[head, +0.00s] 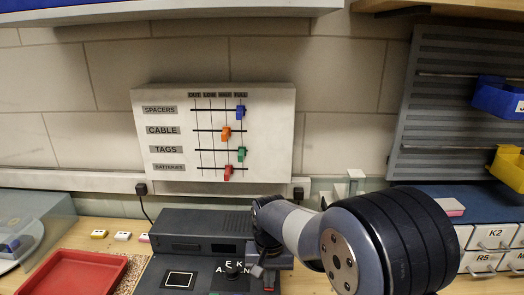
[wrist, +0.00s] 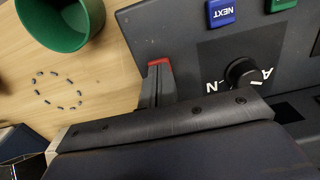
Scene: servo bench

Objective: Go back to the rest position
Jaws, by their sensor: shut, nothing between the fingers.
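My gripper (head: 262,270) is low in the middle of the head view, in front of the dark control box (head: 180,222). My arm reaches to it from the lower right and hides part of the bench. I cannot tell whether the fingers touch the box.
A white slider board (head: 178,105) is on the wall. A red tray (head: 80,262) is at left, drawers (head: 487,262) at right. A green cup (wrist: 62,42) shows in the wrist view.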

